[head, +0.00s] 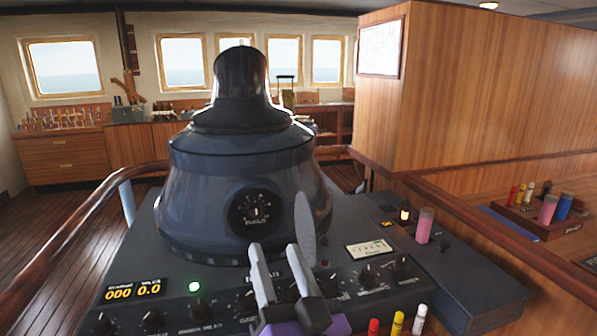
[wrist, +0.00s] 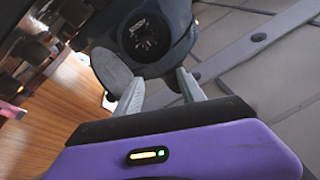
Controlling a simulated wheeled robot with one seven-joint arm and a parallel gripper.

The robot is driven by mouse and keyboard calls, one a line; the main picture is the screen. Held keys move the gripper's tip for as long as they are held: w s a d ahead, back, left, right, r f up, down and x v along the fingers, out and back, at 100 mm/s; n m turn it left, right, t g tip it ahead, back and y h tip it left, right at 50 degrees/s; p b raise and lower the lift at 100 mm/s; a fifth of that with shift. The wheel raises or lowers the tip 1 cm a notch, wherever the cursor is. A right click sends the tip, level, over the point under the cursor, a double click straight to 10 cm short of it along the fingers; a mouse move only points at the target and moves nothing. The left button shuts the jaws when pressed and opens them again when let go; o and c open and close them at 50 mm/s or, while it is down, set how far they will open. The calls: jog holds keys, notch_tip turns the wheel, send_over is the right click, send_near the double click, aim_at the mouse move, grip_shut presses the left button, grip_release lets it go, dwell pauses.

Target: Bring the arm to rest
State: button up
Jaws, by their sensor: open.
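My gripper (head: 274,247) is in front of the dark console, at the lower middle of the head view. Its two grey fingers stand apart with nothing between them, above a purple body. In the wrist view the gripper (wrist: 160,77) also shows open and empty. A grey oval paddle-shaped piece (head: 306,228) rises close to the right finger in the head view. In the wrist view this grey piece (wrist: 112,73) is close to the left finger; I cannot tell whether they touch. Most of my arm is out of view.
A dark domed housing (head: 240,180) with a round dial stands on the console (head: 460,290), behind my gripper. A pink cylinder (head: 425,225) and small lamp (head: 405,214) are at right. Red, yellow and white cylinders (head: 397,323) are at the front. A wooden rail (head: 70,235) curves around the left.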

jog(key=s+d+f+g+h, duration=0.1)
jog(key=s+d+f+h, duration=0.1)
jog(key=s+d+f, duration=0.5)
jog(key=s+d+f+g+h, duration=0.2)
jog(key=s+d+f, duration=0.6)
jog(key=s, duration=1)
jog(key=s+d+f+g+h+p, duration=0.1)
jog(key=s+d+f+g+h, duration=0.1)
jog(key=s+d+f, duration=0.5)
jog(key=s+d+h, duration=0.1)
jog(key=s, duration=0.4)
jog(key=shift+s+f+h, duration=0.25)
jog(key=shift+h, duration=0.05)
jog(key=shift+d, duration=0.1)
